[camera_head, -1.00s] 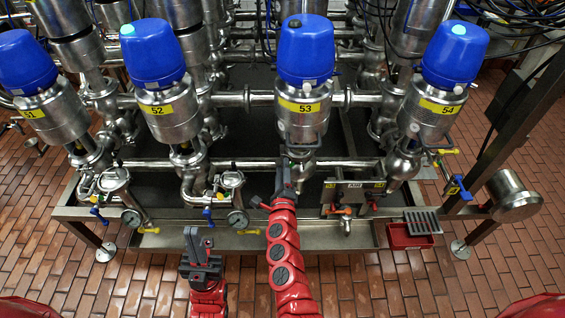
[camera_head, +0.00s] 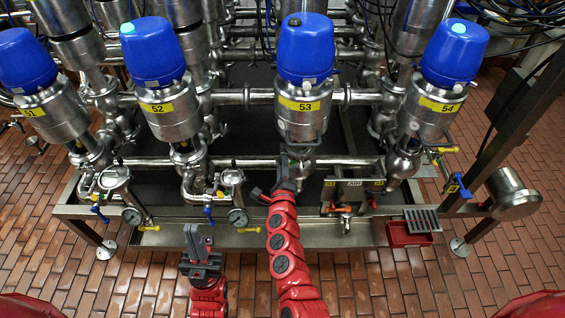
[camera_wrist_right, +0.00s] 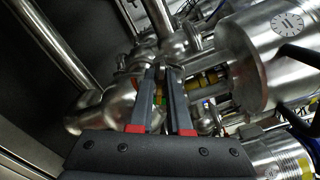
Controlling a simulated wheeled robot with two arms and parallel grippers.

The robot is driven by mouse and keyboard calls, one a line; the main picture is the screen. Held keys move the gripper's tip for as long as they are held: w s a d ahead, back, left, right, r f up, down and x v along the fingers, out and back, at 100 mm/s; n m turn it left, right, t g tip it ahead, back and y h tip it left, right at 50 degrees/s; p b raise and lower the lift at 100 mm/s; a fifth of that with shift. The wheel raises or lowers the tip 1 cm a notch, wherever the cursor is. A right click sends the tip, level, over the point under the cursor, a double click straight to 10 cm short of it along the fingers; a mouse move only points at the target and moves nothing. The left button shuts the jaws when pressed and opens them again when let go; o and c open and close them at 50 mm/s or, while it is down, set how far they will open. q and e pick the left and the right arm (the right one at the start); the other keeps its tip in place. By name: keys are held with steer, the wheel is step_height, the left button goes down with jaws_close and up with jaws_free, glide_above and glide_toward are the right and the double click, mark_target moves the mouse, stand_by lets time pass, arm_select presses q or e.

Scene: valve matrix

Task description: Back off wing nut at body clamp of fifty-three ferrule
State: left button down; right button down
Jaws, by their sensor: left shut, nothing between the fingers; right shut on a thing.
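The valve labelled 53 (camera_head: 302,105) has a blue head and a steel body; its lower pipe joint is partly hidden by my right arm. My right gripper (camera_head: 288,168) reaches up to that joint below the 53 body. In the right wrist view the fingers (camera_wrist_right: 163,72) close together at the tips against the steel clamp area, shut on a small part there. I take this part to be the wing nut, but the fingers hide most of it. My left gripper (camera_head: 197,240) is shut and empty, pointing up in front of the drip tray, apart from the valves.
Valves 52 (camera_head: 158,107) and 54 (camera_head: 440,106) flank 53. Pressure gauges (camera_head: 237,218) and small taps line the front. A red bin (camera_head: 408,236) hangs at the right of the tray edge (camera_head: 160,237). Brick floor is clear in front.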

steer(key=shift+n, duration=0.3)
steer(key=n, duration=0.2)
steer(key=shift+n, duration=0.4)
steer(key=n+p, duration=0.1)
steer(key=n, duration=0.1)
steer(key=shift+r+n, duration=0.15)
steer(key=shift+n, duration=0.15)
steer(key=n+p, duration=0.1)
steer(key=n, duration=0.2)
steer(key=n+p, duration=0.1)
steer(key=n, duration=0.1)
steer(key=shift+n, duration=0.3)
steer(key=n+p, duration=0.3)
steer(key=n, duration=0.3)
steer(key=n+p, duration=0.1)
steer(key=n, duration=0.4)
steer(key=shift+p, duration=0.35)
steer(key=shift+n, duration=0.3)
